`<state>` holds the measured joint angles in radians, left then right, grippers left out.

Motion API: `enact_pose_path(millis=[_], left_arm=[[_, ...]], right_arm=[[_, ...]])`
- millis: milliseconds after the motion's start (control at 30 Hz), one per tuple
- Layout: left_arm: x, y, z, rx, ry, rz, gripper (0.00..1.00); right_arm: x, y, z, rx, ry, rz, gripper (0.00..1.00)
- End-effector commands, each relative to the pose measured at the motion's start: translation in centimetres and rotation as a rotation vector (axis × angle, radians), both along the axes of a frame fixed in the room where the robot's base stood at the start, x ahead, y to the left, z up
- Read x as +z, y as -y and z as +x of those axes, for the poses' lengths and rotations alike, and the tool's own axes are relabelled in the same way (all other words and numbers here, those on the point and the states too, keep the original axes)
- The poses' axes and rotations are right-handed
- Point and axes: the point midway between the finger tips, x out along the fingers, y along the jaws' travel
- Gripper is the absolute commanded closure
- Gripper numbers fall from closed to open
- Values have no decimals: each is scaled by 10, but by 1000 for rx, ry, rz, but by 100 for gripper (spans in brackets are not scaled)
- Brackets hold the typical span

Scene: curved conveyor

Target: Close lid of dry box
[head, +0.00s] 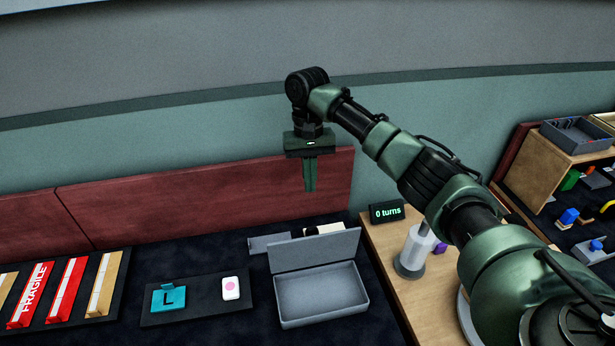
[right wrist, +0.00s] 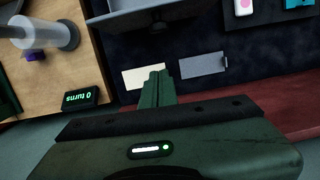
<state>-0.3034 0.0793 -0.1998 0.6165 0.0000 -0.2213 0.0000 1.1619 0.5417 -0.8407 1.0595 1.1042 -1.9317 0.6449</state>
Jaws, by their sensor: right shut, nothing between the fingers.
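The dry box (head: 318,309) is a grey open tray on the dark surface in the head view. Its grey lid (head: 314,250) stands raised, tilted up along the back edge, and the inside of the box looks empty. My right gripper (head: 310,190) is shut and empty, pointing down above and behind the raised lid, apart from it. In the right wrist view the shut fingers (right wrist: 158,75) point toward the area behind the box, and part of the grey lid (right wrist: 150,12) shows at the top. My left gripper is not in view.
Behind the lid lie a cream block (head: 324,229) and a small grey plate (head: 270,242). Left of the box, a dark mat holds a teal item (head: 168,299) and a white-and-pink item (head: 231,288). A "0 turns" display (head: 387,212) and a white cylinder (head: 415,248) stand right. A red panel (head: 200,206) stands behind.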

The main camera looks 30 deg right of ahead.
Motion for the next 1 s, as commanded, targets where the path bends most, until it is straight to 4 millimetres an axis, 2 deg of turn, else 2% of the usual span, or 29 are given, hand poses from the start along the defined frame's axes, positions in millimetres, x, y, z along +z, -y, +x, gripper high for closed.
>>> enact_pose_path(millis=[300, 600, 1000], left_arm=[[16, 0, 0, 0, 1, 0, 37], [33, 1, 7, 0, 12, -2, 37], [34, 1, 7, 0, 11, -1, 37]], right_arm=[[-68, -3, -12, -1, -5, -1, 100], [-68, -12, -43, 0, 0, -1, 100], [-70, -15, -49, -1, 0, 0, 100]])
